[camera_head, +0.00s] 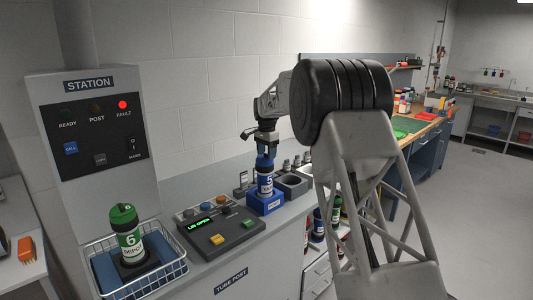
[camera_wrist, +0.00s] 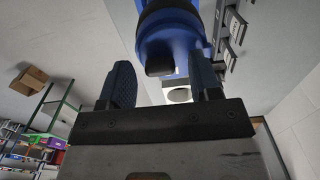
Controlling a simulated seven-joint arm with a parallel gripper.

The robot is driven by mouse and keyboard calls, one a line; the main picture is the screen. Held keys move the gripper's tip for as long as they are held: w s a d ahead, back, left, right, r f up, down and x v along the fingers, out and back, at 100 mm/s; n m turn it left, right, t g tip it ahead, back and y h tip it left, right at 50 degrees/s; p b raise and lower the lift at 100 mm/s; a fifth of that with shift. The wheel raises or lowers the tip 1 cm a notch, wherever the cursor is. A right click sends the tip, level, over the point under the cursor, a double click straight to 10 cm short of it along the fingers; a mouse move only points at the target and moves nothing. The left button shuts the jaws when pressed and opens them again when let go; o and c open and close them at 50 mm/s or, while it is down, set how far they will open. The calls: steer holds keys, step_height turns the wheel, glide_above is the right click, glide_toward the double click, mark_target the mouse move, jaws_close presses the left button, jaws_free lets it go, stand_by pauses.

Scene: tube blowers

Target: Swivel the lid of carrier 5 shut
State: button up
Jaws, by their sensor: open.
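Carrier 5 (camera_head: 265,184), a blue tube with a white band marked 5, stands upright in a blue holder (camera_head: 265,203) on the counter. My gripper (camera_head: 266,150) points down at the carrier's top from directly above. In the wrist view the jaws (camera_wrist: 160,62) are open, with the carrier's blue top end (camera_wrist: 172,42) and a dark tab (camera_wrist: 159,69) between or just beyond the fingertips. I cannot tell whether the fingers touch it. The lid's angle is hard to make out. The console display (camera_head: 199,225) reads LID OPEN.
A green carrier 6 (camera_head: 129,240) stands in a wire basket (camera_head: 174,268) at front left. The station panel (camera_head: 92,125) shows a red FAULT light. Grey sockets (camera_head: 291,184) stand right of the blue holder. More carriers (camera_head: 320,226) sit lower, beside my arm.

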steer(key=shift+r, duration=3.85)
steer(key=shift+s, duration=0.1)
steer(key=shift+s+d+r, duration=0.3)
steer(key=shift+s+r, duration=0.05)
steer(key=s+d+r+n, duration=0.1)
steer(key=s+d+r, duration=0.3)
steer(key=s, duration=0.7)
steer(key=s+d+r+n+t, duration=0.1)
steer(key=s+d+n, duration=0.1)
steer(key=s+d, duration=0.6)
steer(key=s+d+r+n, duration=0.1)
steer(key=s+d+r, duration=0.2)
steer(key=s, duration=1)
steer(key=s+d+f+n, duration=0.1)
steer(key=s+f, duration=0.3)
steer(key=s, duration=0.9)
steer(key=s+d+f+n+t, duration=0.1)
steer(key=s+d+f, duration=0.3)
steer(key=s, duration=0.8)
steer(key=s+d+f+n, duration=0.2)
steer(key=s+f, duration=0.4)
steer(key=s, duration=0.7)
steer(key=shift+s+d+f+n+t, duration=0.15)
steer(key=shift+s+n+t, duration=0.2)
steer(key=shift+n, duration=0.15)
